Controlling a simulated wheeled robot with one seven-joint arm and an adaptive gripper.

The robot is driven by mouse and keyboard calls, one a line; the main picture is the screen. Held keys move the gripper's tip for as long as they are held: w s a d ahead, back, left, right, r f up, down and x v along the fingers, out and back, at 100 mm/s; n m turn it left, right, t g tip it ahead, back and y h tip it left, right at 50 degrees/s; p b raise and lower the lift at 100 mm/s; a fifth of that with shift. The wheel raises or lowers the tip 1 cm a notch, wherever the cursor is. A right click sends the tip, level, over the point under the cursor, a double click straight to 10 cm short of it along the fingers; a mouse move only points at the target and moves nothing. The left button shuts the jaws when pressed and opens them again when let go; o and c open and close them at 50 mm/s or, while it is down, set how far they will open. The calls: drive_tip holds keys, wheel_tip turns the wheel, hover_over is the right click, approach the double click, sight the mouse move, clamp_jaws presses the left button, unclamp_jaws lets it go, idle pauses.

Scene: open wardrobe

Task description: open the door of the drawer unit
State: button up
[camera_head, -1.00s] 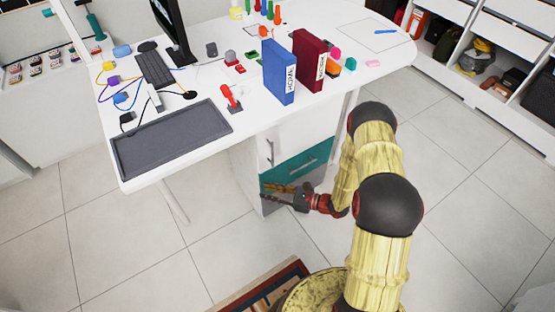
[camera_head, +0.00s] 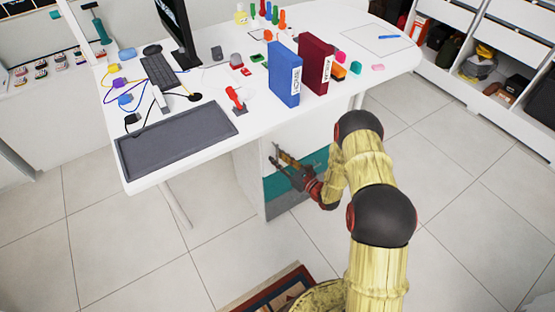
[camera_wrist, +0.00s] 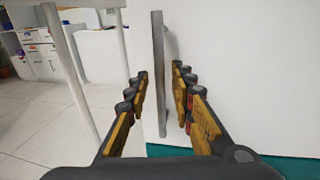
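The drawer unit (camera_head: 250,172) stands under the white desk. Its white door (camera_head: 312,138) is shut, above a teal drawer front (camera_head: 284,199). The door also shows in the wrist view (camera_wrist: 250,85), with its vertical grey metal handle (camera_wrist: 158,50). My gripper (camera_head: 277,156) is in front of the door and hides the handle in the head view. In the wrist view my gripper (camera_wrist: 160,88) is open, with one finger on each side of the handle. Gaps show between the fingers and the bar.
The desk top (camera_head: 190,165) overhangs the unit and carries a dark mat, a keyboard, a blue binder (camera_head: 284,75) and a red binder (camera_head: 316,65). A desk leg (camera_head: 175,205) stands to the left. The tiled floor (camera_head: 120,255) at the left front is clear.

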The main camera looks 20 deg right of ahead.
drive_tip(key=shift+w+a, duration=0.1)
drive_tip(key=shift+w, duration=0.15)
drive_tip(key=shift+c, duration=0.7)
clamp_jaws()
